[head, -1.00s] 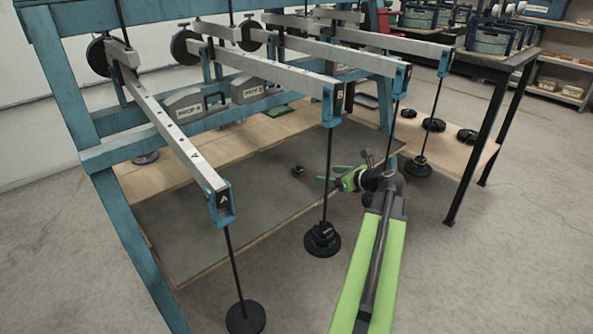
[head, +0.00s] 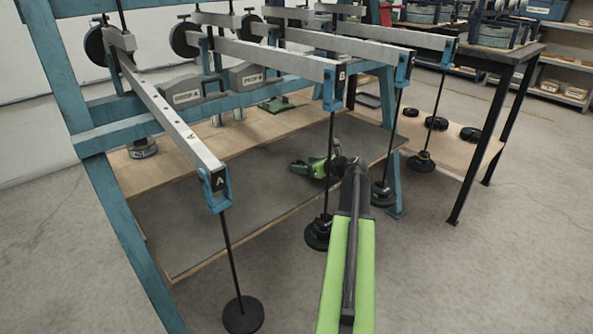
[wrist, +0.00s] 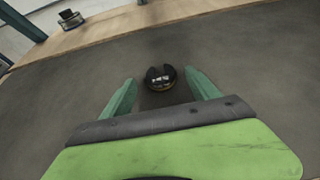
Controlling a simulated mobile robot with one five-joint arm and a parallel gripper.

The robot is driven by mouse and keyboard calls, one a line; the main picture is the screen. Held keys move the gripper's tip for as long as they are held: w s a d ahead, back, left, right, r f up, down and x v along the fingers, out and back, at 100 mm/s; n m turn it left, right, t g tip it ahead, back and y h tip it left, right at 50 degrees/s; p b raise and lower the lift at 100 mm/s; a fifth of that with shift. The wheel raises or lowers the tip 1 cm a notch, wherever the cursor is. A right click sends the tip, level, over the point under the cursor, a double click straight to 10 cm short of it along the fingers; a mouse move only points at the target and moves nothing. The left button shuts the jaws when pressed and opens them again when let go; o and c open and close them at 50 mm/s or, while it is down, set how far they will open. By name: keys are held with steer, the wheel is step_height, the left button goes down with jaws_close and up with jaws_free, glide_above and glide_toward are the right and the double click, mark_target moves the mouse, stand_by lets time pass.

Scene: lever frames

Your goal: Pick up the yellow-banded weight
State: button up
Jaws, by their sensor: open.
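A small dark slotted weight (wrist: 160,76) with a thin yellowish band lies on the grey mat (wrist: 60,110) in the wrist view. My gripper (wrist: 161,81) is open, its two green fingers on either side of the weight, which sits around the level of the tips. I see no clear contact. In the head view my gripper (head: 299,167) is low over the grey mat (head: 205,225), and the weight is hidden there behind or under it.
A hanger rod with black weights (head: 319,232) hangs beside my arm; another stack (head: 383,194) hangs on its right. Lever arm A (head: 175,125) and its hanger (head: 242,314) are at left. A blue frame post (head: 394,185) stands right. Bare mat lies left of my gripper.

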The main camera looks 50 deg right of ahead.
steer(key=x, duration=0.3)
steer(key=shift+s+b, duration=0.1)
steer(key=shift+b, duration=0.25)
steer(key=shift+r, duration=0.1)
steer(key=c, duration=1.5)
steer(key=shift+o, duration=0.2)
steer(key=r+p, duration=0.5)
steer(key=shift+s+r, duration=0.15)
steer(key=shift+s, duration=0.1)
steer(key=s+d+r+p, duration=0.2)
steer(key=s+r+p, duration=0.6)
steer(key=s, duration=0.3)
steer(key=shift+d+r+p, duration=0.3)
steer(key=shift+r+p, duration=0.05)
steer(key=shift+p, duration=0.25)
